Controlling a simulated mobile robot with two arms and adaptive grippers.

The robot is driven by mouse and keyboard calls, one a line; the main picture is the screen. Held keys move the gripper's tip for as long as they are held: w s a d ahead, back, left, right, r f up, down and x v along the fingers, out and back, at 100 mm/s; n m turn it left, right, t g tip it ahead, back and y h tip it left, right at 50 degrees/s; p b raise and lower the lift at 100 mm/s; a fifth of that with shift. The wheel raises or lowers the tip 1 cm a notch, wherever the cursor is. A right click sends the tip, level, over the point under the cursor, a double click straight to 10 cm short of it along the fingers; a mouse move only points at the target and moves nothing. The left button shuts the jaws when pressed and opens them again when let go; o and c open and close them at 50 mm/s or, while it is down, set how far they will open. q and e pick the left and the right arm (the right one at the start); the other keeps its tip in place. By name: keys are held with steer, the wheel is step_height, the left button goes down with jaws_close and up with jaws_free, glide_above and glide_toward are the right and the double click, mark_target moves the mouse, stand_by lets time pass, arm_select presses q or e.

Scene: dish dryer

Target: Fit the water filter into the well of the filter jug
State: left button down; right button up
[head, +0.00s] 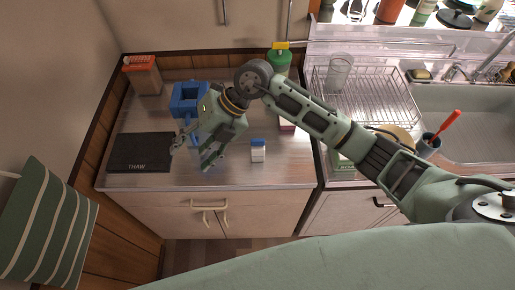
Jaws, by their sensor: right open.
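The water filter (258,155), a small white piece with a blue top, appears to stand upright on the steel counter. The filter jug (187,97) shows as a blue, square-framed body at the back of the counter, partly hidden by my right gripper. I cannot see clearly into its well. My right gripper (190,159) is open and empty above the counter, in front of the jug and left of the filter. My left gripper is not in view.
A black THAW board (141,152) lies at the left. An orange-topped box (142,75) and a green bottle (279,60) stand at the back. A wire rack (375,95) and sink (465,120) are at the right. The counter's front strip is clear.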

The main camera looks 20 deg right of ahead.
steer(key=w+d+f+h, duration=0.2)
steer(key=d+h, duration=0.1)
steer(key=d, duration=0.3)
steer(key=m+h, duration=0.2)
steer(key=h, duration=0.4)
glide_above(258, 140)
steer(key=shift+w+a+f, duration=0.15)
steer(key=shift+w+a, duration=0.2)
steer(key=shift+a, duration=0.05)
steer(key=f+p, duration=0.1)
steer(key=f, duration=0.1)
steer(key=f+p, duration=0.1)
steer(key=f, duration=0.1)
steer(key=f+p, duration=0.1)
steer(key=f, duration=0.2)
steer(key=shift+s+d, duration=0.35)
steer(key=shift+d, duration=0.05)
steer(key=shift+w+f, duration=0.1)
steer(key=shift+f, duration=0.15)
steer(key=c, duration=1.3)
